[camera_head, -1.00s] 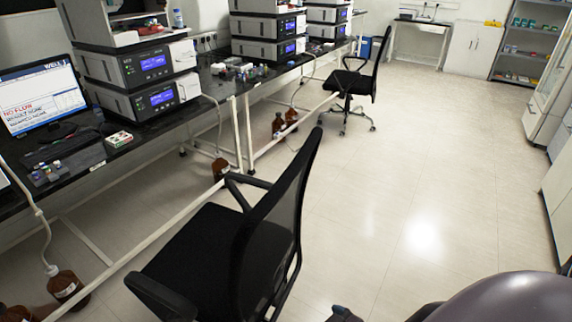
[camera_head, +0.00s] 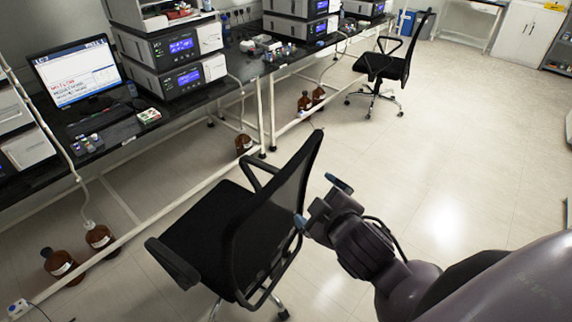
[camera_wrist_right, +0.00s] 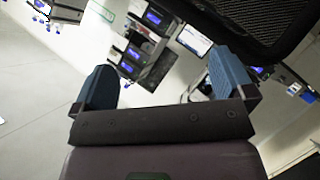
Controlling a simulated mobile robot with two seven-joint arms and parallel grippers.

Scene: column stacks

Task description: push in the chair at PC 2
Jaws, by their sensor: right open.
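A black office chair (camera_head: 205,228) with armrests and a mesh back (camera_head: 275,215) stands in front of the bench, away from its edge. Its seat faces the bench. My right gripper (camera_head: 319,203) is open and empty, just right of the chair's backrest. Whether a fingertip touches the backrest is not clear. In the right wrist view both blue fingers (camera_wrist_right: 163,88) stand wide apart, with part of the dark mesh backrest (camera_wrist_right: 258,18) above the right finger. My left gripper is not in view.
The dark bench top (camera_head: 125,133) has a white frame with a low crossbar (camera_head: 140,225). Brown bottles (camera_head: 100,237) stand on the floor beneath it. Another black chair (camera_head: 385,68) stands farther along the bench. The floor (camera_head: 450,150) to the right is open.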

